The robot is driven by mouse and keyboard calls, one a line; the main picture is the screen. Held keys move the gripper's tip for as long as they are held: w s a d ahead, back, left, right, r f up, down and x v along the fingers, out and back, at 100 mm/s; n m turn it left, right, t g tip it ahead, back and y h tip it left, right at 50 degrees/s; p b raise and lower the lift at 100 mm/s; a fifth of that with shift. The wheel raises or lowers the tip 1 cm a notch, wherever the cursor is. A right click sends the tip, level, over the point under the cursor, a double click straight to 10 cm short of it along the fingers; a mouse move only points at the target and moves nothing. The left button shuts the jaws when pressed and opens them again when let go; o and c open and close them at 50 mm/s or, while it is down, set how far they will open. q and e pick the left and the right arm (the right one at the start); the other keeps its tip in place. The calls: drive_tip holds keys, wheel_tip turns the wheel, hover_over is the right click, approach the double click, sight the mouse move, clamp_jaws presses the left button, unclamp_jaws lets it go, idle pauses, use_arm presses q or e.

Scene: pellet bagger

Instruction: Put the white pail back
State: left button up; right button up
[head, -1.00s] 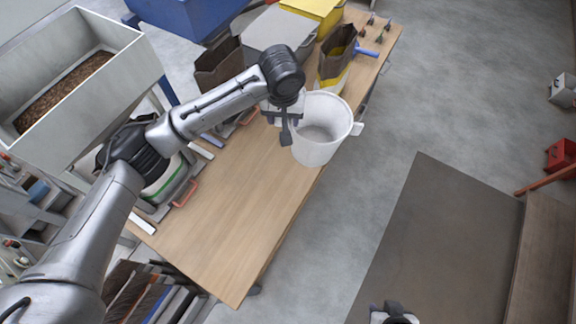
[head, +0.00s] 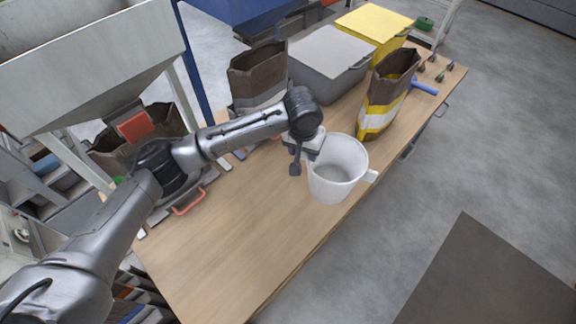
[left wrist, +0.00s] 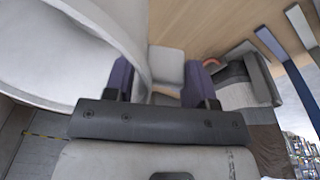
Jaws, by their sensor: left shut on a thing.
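The white pail (head: 337,171) is over the front edge of the wooden table in the head view, close to upright, its open mouth facing up and looking empty. My left gripper (head: 308,150) is at the pail's left side and shut on it. I cannot tell whether the pail touches the table. My right gripper is not in view.
The wooden table (head: 225,230) has clear room at its near end. Behind the pail are a brown and yellow bag (head: 387,95), another brown bag (head: 257,75), a grey bin (head: 328,62) and a yellow bin (head: 375,28). A blue-handled tool (head: 424,88) lies near the far corner.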

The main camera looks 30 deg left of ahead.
use_arm(q)
drive_tip(key=a+f+b, duration=0.2)
drive_tip(key=a+f, duration=0.4)
drive_tip(key=f, duration=0.2)
drive_tip(key=shift+s+a, duration=0.2)
drive_tip(key=shift+s, duration=0.1)
drive_tip(key=o, duration=1.1)
